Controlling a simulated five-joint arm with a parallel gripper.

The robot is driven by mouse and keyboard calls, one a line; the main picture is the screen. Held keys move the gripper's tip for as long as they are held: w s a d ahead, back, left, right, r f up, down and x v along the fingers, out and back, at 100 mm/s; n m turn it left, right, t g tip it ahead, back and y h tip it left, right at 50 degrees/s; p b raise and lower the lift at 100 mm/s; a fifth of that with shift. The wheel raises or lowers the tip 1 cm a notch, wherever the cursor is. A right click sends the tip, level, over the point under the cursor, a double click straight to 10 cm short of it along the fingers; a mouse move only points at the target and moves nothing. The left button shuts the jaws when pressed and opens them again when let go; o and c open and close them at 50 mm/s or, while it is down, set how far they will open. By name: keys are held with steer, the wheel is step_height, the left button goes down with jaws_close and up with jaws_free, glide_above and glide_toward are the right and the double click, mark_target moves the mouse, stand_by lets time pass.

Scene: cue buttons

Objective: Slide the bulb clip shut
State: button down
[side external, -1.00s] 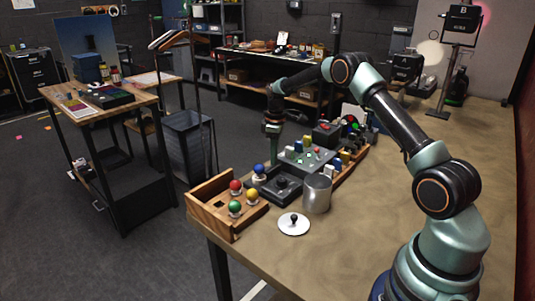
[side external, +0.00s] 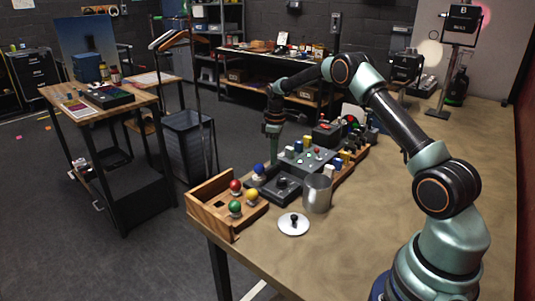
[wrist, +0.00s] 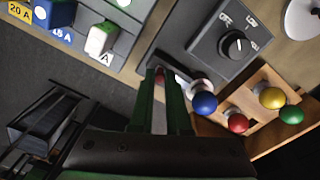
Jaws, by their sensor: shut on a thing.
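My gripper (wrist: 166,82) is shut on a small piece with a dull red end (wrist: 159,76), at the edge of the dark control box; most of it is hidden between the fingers. I cannot tell for sure whether this is the clip's tab. A blue bulb (wrist: 205,103) with a pale collar sits just right of the fingers, apart from them. In the side view, my gripper (side external: 272,152) is low behind the blue bulb (side external: 258,169), its tips hidden. Red (wrist: 238,123), yellow (wrist: 272,98) and green (wrist: 291,114) bulbs stand on the wooden tray (wrist: 262,77).
A dark box with a dial (wrist: 235,45) lies beside the tray. A metal cup (side external: 317,193) and a white disc with a black knob (side external: 293,224) stand nearby. A grey panel with coloured parts (side external: 300,160) is behind.

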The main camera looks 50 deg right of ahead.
mark_target(270, 168)
steer(key=shift+a, duration=1.1)
steer(key=c, duration=0.9)
jaws_free()
steer(key=shift+o, duration=0.2)
steer(key=shift+r, duration=0.6)
step_height(270, 168, up, 11)
steer(key=shift+s, duration=0.15)
steer(key=shift+a+r, duration=0.1)
